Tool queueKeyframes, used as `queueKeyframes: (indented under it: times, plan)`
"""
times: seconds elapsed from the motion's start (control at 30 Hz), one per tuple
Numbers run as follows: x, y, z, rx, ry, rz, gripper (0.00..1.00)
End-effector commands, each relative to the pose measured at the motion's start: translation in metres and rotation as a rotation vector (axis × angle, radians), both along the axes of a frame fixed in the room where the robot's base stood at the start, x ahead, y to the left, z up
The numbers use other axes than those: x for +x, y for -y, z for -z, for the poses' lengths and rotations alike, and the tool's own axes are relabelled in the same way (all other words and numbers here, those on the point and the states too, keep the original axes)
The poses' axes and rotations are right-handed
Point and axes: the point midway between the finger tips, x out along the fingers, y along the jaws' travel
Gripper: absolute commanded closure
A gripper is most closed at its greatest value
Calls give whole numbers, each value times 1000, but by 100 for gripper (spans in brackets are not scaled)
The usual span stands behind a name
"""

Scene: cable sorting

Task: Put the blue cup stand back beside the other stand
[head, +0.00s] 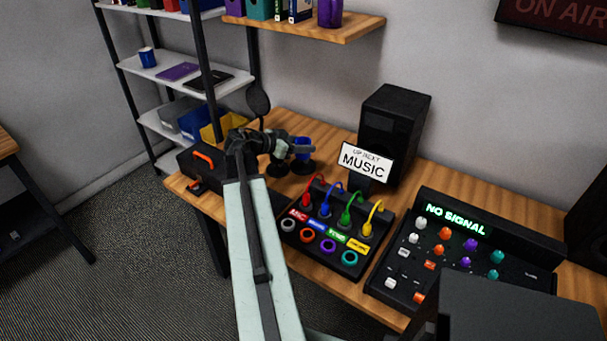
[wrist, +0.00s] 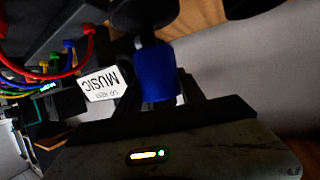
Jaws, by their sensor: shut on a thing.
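The blue cup stand (head: 302,142) is at the back left of the desk, a blue body over a dark round foot. My gripper (head: 296,148) is shut on it and hides part of it. In the wrist view, which is upside down, the blue body (wrist: 156,74) stands between my fingers, with its dark foot (wrist: 145,14) above it in the picture. A second dark round foot (head: 277,169), perhaps of the other stand, shows just left of it, mostly behind my gripper. I cannot tell whether the held stand touches the desk.
A MUSIC sign (head: 364,161) and a black speaker (head: 393,130) stand to the right. A cable box (head: 334,256) with several coloured plugs is in front. A dark case with an orange handle (head: 203,160) is at the left. Shelves (head: 180,78) rise behind.

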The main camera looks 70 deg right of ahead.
Motion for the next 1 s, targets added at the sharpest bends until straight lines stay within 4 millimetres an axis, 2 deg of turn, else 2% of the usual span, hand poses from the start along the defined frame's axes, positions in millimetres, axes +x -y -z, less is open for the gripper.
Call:
queueKeyframes:
  times: [0.03, 0.1, 0.3, 0.53, 0.93, 0.97, 1.0]
  plan:
    - [0, 0, 22, -1, -1, 0, 100]
    - [0, 0, 32, -1, -1, 0, 100]
    - [-1, 0, 33, -1, -1, 0, 100]
    - [-1, 0, 70, -1, -1, 1, 100]
    - [-1, 1, 72, -1, -1, 1, 100]
    - [-1, 1, 71, 0, 0, 1, 48]
    - [-1, 0, 70, 0, -1, 2, 37]
